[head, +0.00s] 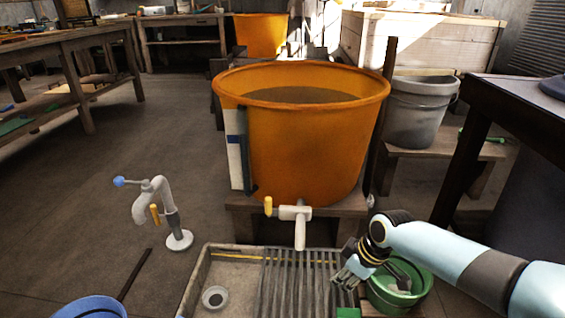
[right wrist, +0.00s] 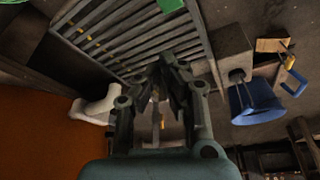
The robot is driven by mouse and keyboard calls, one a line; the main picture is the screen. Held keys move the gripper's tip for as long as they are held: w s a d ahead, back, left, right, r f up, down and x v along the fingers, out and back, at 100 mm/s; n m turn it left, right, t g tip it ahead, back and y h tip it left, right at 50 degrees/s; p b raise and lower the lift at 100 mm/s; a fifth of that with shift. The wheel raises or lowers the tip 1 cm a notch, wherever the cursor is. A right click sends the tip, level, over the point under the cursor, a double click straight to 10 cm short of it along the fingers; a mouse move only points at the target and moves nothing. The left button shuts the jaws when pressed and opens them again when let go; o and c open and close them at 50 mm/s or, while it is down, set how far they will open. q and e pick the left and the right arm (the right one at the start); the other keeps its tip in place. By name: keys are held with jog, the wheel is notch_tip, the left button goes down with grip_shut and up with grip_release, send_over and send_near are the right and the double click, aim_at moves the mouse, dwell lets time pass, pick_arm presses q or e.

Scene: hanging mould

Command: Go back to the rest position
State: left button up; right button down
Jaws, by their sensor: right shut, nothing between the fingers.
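My right gripper (head: 348,274) is shut and empty. It hangs over the right part of the slatted rack, beside the green bucket (head: 414,290), and my right arm reaches in from the right edge. In the right wrist view its fingers (right wrist: 163,68) point toward the slatted rack (right wrist: 130,35), with nothing between them. My left gripper is not in view.
A large orange vat (head: 310,150) with a white tap (head: 299,228) stands behind the sink tray (head: 200,275). A grey standing tap (head: 165,215) is at left. A blue bucket (head: 92,307) sits at the bottom edge. A dark table (head: 520,105) is at right. The left floor is mostly clear.

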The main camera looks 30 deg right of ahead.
jog(key=s+a+f+g, duration=0.1)
jog(key=s+a+f, duration=0.15)
jog(key=s, duration=0.65)
jog(key=s+a+f+g, duration=0.15)
jog(key=s+a, duration=0.25)
jog(key=s, duration=0.6)
jog(key=s+a+r+m+h, duration=0.1)
jog(key=s+r+m+h, duration=0.25)
jog(key=s+r, duration=0.3)
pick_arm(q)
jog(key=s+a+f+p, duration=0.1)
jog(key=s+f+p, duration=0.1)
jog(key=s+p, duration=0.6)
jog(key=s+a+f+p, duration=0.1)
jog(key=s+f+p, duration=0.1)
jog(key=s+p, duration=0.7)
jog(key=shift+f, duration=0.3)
pick_arm(e)
jog(key=s+d+f+m, duration=0.1)
jog(key=s+f, duration=0.1)
jog(key=s, duration=0.6)
jog(key=s+d+f, duration=0.1)
jog(key=s+f, duration=0.1)
jog(key=s, duration=0.6)
jog(key=shift+s+m+y, duration=0.25)
jog(key=shift+m+y, duration=0.1)
jog(key=shift+y, duration=0.1)
jog(key=shift+f+g, duration=0.1)
jog(key=shift+g, duration=0.15)
